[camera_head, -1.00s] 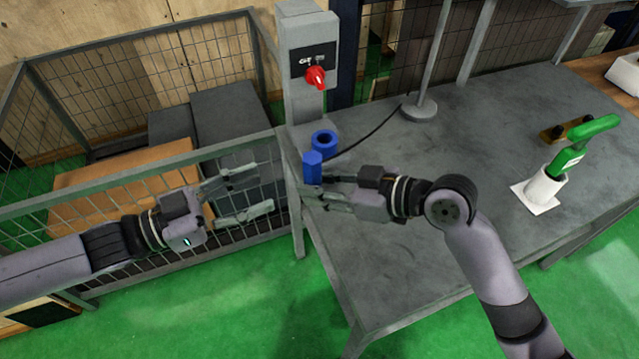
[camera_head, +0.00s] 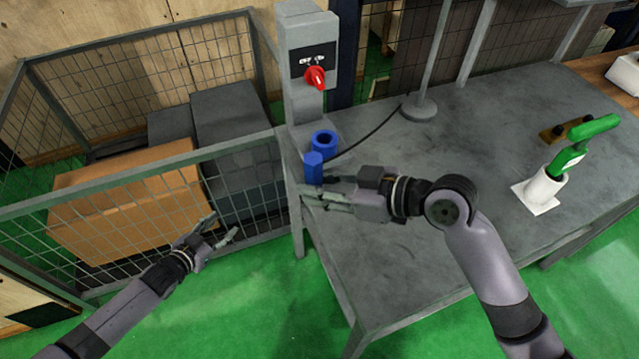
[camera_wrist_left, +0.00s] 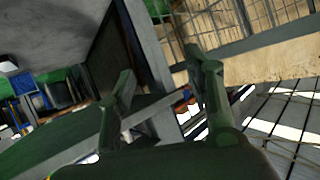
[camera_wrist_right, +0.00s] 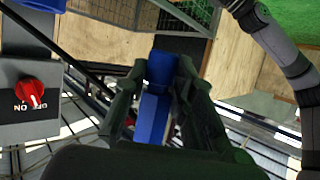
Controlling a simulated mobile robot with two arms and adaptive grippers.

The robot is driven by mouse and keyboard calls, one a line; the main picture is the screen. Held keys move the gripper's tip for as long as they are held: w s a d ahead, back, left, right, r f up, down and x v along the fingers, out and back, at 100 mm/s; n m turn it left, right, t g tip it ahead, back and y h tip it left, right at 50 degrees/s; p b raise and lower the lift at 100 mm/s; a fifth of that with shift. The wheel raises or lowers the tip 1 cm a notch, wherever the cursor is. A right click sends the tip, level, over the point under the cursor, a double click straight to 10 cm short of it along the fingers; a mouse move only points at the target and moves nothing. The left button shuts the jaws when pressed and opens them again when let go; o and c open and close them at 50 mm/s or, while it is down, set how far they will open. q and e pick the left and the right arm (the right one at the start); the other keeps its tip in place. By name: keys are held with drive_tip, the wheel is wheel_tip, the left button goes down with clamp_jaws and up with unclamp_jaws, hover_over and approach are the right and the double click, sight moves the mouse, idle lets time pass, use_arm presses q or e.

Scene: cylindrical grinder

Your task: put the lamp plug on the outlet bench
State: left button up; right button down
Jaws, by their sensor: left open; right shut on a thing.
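The blue lamp plug (camera_head: 313,168) is held between the fingers of my right gripper (camera_head: 322,190), which is shut on it. It also shows upright between the fingers in the right wrist view (camera_wrist_right: 153,115). The plug is at the left end of the grey bench (camera_head: 400,255), just in front of a blue ring-shaped outlet (camera_head: 324,141) at the foot of the grey switch post (camera_head: 307,95). In the head view plug and outlet nearly overlap, so I cannot tell their gap. My left gripper (camera_head: 222,228) is open and empty, low in front of the wire cage.
A black cable (camera_head: 375,130) runs from near the plug to the lamp stand's base (camera_head: 419,109). A red switch (camera_head: 315,78) is on the post. A green-handled tool in a white holder (camera_head: 543,188) stands to the right. A wire cage (camera_head: 150,180) holds boxes. The bench's middle is clear.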

use_arm(q)
drive_tip(key=s+a+f+n+g+y, duration=0.3)
drive_tip(key=s+f+g+y, duration=0.15)
drive_tip(key=s+f, duration=1.55)
drive_tip(key=s+d+f+g, duration=0.2)
drive_tip(key=s+f, duration=0.2)
drive_tip(key=s, duration=0.4)
drive_tip(key=s+d+f+g, duration=0.2)
drive_tip(key=s+f, duration=0.2)
drive_tip(key=s, duration=0.4)
drive_tip(key=s+d+f+g, duration=0.2)
drive_tip(key=s+f, duration=0.2)
drive_tip(key=s, duration=0.3)
drive_tip(key=shift+s+d+n+g, duration=0.35)
drive_tip(key=shift+s+d+n, duration=0.05)
use_arm(e)
drive_tip(key=w+d+r+m+t+h, duration=0.3)
drive_tip(key=d+r+m+h, duration=0.3)
drive_tip(key=d, duration=0.4)
drive_tip(key=w+d+r+m+t+h, duration=0.3)
drive_tip(key=d+r+m+t+h, duration=0.1)
drive_tip(key=d+r+m+h, duration=0.2)
drive_tip(key=d+r+m, duration=0.1)
drive_tip(key=d+r, duration=0.1)
drive_tip(key=d, duration=0.1)
drive_tip(key=shift+w+d+t, duration=0.25)
drive_tip(key=shift+d+t, duration=0.1)
drive_tip(key=shift+t, duration=0.05)
drive_tip(key=shift+w+f, duration=0.1)
drive_tip(key=shift+f, duration=0.05)
